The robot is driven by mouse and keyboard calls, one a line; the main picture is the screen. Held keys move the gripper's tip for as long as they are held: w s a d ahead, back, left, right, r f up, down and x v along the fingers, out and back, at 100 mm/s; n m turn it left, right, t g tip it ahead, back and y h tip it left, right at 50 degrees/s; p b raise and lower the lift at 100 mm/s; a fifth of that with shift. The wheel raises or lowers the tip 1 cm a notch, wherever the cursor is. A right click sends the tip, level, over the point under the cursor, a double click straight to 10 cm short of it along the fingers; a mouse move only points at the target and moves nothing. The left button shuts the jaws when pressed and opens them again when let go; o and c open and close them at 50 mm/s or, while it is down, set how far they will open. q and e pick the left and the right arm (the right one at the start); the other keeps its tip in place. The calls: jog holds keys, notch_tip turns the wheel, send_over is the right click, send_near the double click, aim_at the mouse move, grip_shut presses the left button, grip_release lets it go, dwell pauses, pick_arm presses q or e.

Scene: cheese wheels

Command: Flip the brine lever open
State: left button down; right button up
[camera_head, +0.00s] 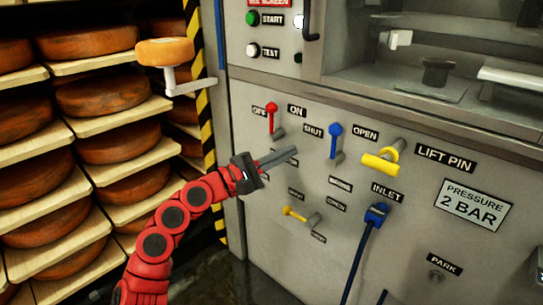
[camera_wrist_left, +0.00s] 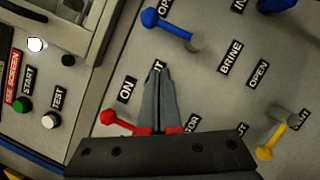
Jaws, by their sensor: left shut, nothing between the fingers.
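The blue lever (camera_head: 334,140) stands roughly upright on the grey panel, between the SHUT and OPEN labels. It also shows in the left wrist view (camera_wrist_left: 168,27), where a BRINE label (camera_wrist_left: 230,57) sits beside its grey pivot. My left gripper (camera_head: 294,152) is shut and empty, left of the blue lever and a little lower in the head view, apart from it. In the left wrist view its closed fingertips (camera_wrist_left: 158,72) cover part of the SHUT label. My right gripper is not in view.
A red lever (camera_head: 271,118) is up and left of my left gripper. A yellow lever (camera_head: 292,213) is below it. A yellow lift pin (camera_head: 378,163) and a blue inlet fitting (camera_head: 376,214) with a hose are to the right. Cheese racks (camera_head: 105,165) stand at left.

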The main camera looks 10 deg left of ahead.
pick_arm(q)
jog(key=v, duration=0.3)
jog(key=shift+s+a+f, duration=0.1)
jog(key=shift+s+a, duration=0.1)
jog(key=shift+a, duration=0.05)
